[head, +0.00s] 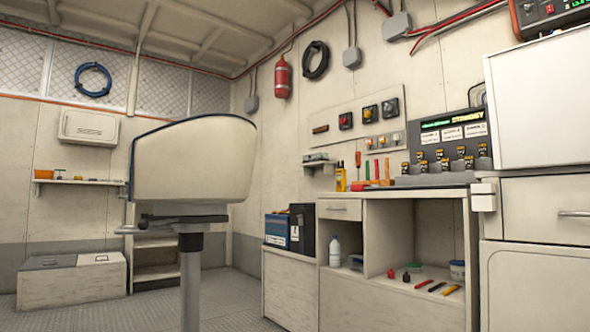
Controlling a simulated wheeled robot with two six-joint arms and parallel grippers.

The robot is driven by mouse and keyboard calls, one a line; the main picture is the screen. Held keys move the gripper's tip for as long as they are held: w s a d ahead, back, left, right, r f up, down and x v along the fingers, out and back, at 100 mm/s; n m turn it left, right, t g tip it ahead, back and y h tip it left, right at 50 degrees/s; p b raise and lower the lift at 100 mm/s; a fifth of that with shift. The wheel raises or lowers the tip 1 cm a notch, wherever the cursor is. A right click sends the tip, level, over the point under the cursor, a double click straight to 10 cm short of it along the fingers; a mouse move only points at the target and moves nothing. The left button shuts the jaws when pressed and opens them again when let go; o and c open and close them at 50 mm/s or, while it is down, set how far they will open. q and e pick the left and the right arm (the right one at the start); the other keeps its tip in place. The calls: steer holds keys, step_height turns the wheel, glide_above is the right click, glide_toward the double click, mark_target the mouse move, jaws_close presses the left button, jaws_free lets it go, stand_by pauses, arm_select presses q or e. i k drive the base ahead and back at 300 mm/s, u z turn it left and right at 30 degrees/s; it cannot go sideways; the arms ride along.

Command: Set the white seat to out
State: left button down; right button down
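The white seat (195,158) stands left of centre in the head view. It has a cream-white rounded shell with a dark edge trim along its top and left side. It sits on a dark mounting plate over a grey pedestal post (190,285) with a black collar. A small lever or handle (130,229) sticks out to the left under the seat. The shell hides part of the wall and shelf behind it. Neither of my grippers is in the head view.
A workbench (418,303) with open shelves stands to the right, with a control panel (450,140) above it. White cabinets (540,210) fill the right edge. A low locker (70,283) stands at the left. Grey floor (235,290) is clear between seat and bench.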

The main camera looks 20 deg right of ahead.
mark_target(198, 165)
steer(key=z, duration=0.15)
steer(key=i, duration=1.15)
